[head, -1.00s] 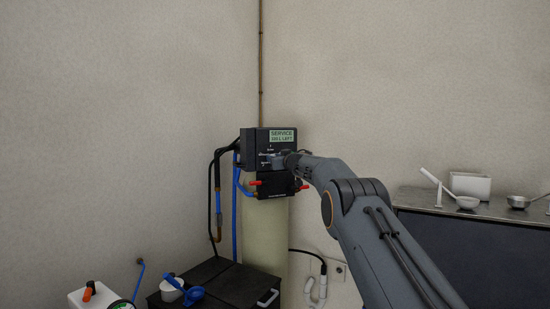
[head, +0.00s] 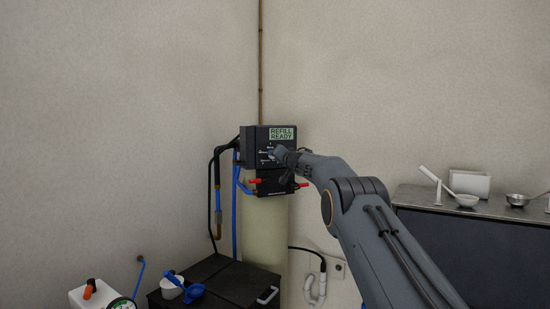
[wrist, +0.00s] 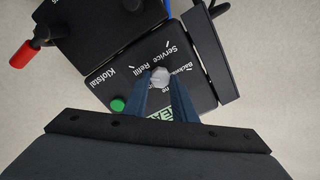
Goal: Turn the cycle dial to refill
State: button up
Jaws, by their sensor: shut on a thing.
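The cycle dial (wrist: 160,76) is a pale grey knob on a black panel, seen in the wrist view. My gripper (wrist: 160,84) is shut on it, one finger on each side. The labels Service, Refill and Backwash, with a partly hidden one, are printed around it. In the head view my gripper (head: 274,152) is at the front of the black control head (head: 249,148) and hides most of the dial. The green display (head: 282,134) reads "REFILL READY"; the fingers partly cover it in the wrist view.
A green button (wrist: 117,104) sits on the panel near the dial. Red-handled valves (head: 256,181) are below the control head. Black and blue hoses (head: 235,205) run down its left side. A counter (head: 480,207) with scoops stands to the right.

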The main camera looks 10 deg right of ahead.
jog(key=shift+m, duration=0.6)
jog(key=o, duration=1)
jog(key=shift+o, duration=0.2)
jog(key=shift+s, duration=0.15)
jog(key=b+v, duration=0.5)
jog(key=v, duration=0.2)
jog(key=shift+s, duration=0.25)
jog(key=shift+d, duration=0.15)
jog(key=shift+f, duration=0.1)
